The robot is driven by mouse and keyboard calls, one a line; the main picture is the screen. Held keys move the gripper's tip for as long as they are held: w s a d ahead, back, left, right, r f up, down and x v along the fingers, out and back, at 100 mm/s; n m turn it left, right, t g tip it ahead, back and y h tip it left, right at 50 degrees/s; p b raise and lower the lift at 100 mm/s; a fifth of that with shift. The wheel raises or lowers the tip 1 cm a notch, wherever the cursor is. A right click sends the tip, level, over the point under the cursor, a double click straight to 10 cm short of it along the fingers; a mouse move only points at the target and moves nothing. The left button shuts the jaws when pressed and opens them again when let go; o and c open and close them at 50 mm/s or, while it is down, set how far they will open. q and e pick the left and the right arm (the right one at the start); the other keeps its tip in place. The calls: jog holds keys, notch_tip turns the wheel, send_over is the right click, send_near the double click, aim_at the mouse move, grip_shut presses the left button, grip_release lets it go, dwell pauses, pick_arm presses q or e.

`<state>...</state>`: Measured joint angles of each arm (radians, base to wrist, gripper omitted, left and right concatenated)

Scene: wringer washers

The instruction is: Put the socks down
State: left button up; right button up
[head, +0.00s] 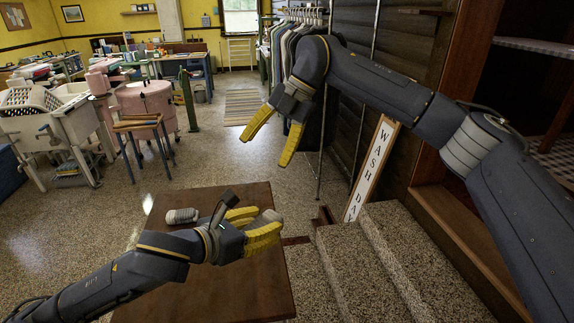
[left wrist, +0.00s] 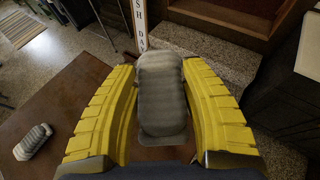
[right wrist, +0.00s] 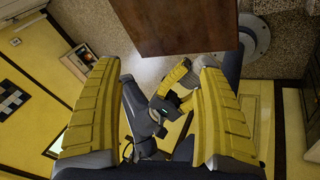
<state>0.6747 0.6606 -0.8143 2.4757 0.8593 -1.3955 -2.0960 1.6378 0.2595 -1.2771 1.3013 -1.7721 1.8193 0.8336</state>
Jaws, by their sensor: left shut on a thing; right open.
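A rolled grey ribbed sock bundle (head: 182,215) lies on the brown wooden table (head: 250,290); it also shows at the left of the left wrist view (left wrist: 33,142). My left gripper (head: 258,228) is over the table's right part. It is shut on a second grey sock bundle (left wrist: 161,95), which sits upright between the yellow fingers in the left wrist view. In the head view the fingers partly hide this bundle. Whether it touches the tabletop is hard to tell. My right gripper (head: 265,152) is open and empty, raised beyond the table's far edge.
Stone steps (head: 385,265) rise right of the table, with a white "WASH DAY" sign (head: 370,168) leaning behind them. A pink washer (head: 145,98), a white washer (head: 50,125) and a clothes rack (head: 295,45) stand farther back. The table's front is clear.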

aim_at(274, 210)
jog(key=s+d+f+m+g+h, duration=0.2)
jog(key=s+d+f+m+h, duration=0.1)
jog(key=s+d+m, duration=0.15)
jog(key=x, duration=1.1)
jog(key=shift+w+f, duration=0.1)
jog(key=shift+w, duration=0.05)
pick_arm(q)
jog(key=shift+d, duration=0.1)
pick_arm(e)
jog(key=c, duration=1.3)
pick_arm(q)
jog(key=o, duration=1.2)
